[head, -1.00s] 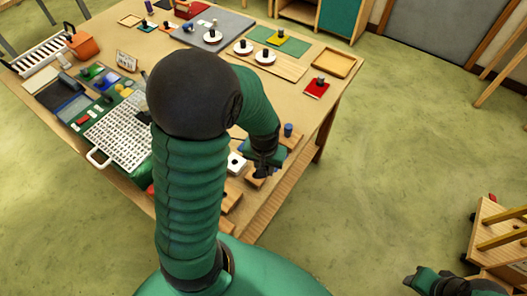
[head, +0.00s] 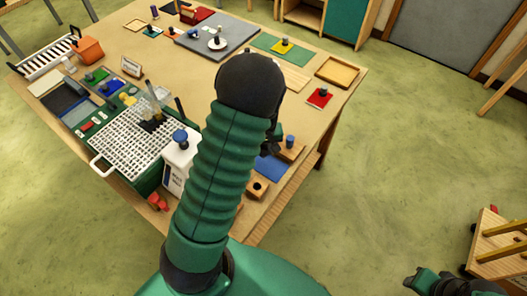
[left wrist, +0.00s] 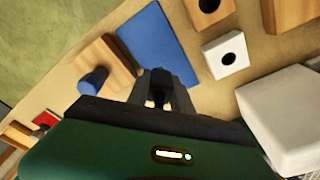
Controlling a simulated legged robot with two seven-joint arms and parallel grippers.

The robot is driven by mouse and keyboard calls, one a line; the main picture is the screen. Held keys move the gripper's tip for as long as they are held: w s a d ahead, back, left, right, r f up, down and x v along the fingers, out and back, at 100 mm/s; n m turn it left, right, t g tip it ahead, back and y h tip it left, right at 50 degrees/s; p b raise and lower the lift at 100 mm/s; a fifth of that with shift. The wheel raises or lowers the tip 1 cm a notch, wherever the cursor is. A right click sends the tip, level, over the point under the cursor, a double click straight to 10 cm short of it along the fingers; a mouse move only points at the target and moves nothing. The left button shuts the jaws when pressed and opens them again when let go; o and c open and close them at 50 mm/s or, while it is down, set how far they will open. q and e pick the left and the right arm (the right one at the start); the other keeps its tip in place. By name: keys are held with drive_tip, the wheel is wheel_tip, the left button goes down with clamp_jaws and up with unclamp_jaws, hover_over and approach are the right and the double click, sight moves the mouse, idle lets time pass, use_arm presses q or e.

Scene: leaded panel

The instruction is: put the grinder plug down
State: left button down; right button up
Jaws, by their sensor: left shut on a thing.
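My left gripper (left wrist: 160,82) is shut on a small dark thing (left wrist: 157,97), probably the grinder plug; its outline is hard to make out between the dark fingers. In the left wrist view the fingers are over the near edge of a blue mat (left wrist: 158,42). I cannot tell whether the held thing touches the table. In the head view the gripper (head: 271,143) is mostly hidden behind my arm, near the blue mat (head: 271,167). My right gripper (head: 420,280) is at the lower right, away from the table; its jaws are unclear.
A wooden block with a blue knob (left wrist: 93,80) lies beside the mat. A white block with a dark hole (left wrist: 226,54) is on its other side. A red plate (head: 319,98) lies near the right edge.

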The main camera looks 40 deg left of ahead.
sight(265, 156)
use_arm(q)
drive_tip(key=shift+s+f, duration=0.2)
drive_tip(key=shift+f, duration=0.45)
drive_tip(key=shift+s+f, duration=0.15)
drive_tip(key=shift+f, duration=0.45)
drive_tip(key=shift+w+d+f, duration=0.15)
drive_tip(key=shift+w+d, duration=0.15)
drive_tip(key=shift+d, duration=0.05)
drive_tip(key=c, duration=1.4)
unclamp_jaws()
drive_tip(key=shift+o, duration=1.4)
drive_tip(key=shift+s, duration=0.1)
drive_tip(key=shift+a+f, duration=0.1)
drive_tip(key=shift+a, duration=0.1)
